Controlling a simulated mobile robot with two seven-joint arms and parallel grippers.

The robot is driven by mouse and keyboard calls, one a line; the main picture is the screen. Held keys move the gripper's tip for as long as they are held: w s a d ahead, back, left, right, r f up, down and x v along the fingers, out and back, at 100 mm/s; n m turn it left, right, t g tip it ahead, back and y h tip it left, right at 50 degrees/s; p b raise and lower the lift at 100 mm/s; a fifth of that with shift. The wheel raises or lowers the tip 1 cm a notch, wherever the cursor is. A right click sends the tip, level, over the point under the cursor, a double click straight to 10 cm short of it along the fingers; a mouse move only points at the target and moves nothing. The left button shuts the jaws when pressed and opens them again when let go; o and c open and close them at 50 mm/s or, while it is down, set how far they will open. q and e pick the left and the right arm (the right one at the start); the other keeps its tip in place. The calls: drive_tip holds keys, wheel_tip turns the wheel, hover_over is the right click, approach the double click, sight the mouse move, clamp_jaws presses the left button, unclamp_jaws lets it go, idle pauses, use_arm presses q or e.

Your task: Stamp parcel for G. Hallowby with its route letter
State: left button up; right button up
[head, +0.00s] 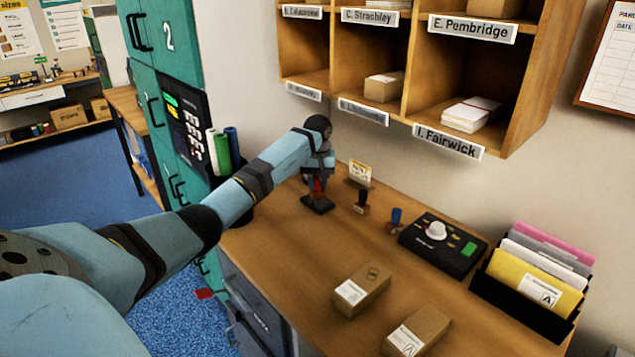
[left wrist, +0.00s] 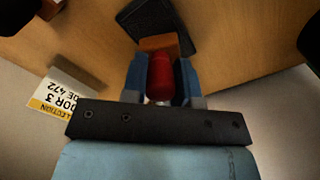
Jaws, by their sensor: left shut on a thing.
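My left gripper (head: 318,180) is at the back left of the wooden desk, pointing down, shut on a red-handled stamp (head: 319,187). In the left wrist view the red handle (left wrist: 159,76) sits between the two fingers, with an orange-brown block beyond it. A dark flat pad (head: 318,204) lies under the stamp; I cannot tell whether they touch. A dark-handled stamp (head: 362,201) and a blue-handled stamp (head: 396,218) stand to the right. Two brown parcels, one farther back (head: 362,290) and one nearer (head: 417,332), lie on the desk with white labels too small to read. My right gripper is out of view.
A small card (head: 359,172) stands behind the stamps. A black device (head: 436,244) with a white knob and a black file holder (head: 525,300) stand at the right. Labelled pigeonholes (head: 405,112) hang above. Green lockers (head: 165,60) are at the left. The desk's front left is clear.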

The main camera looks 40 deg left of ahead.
use_arm(q)
drive_tip(key=shift+f+b, duration=0.3)
drive_tip(key=shift+f, duration=0.25)
idle(0.9)
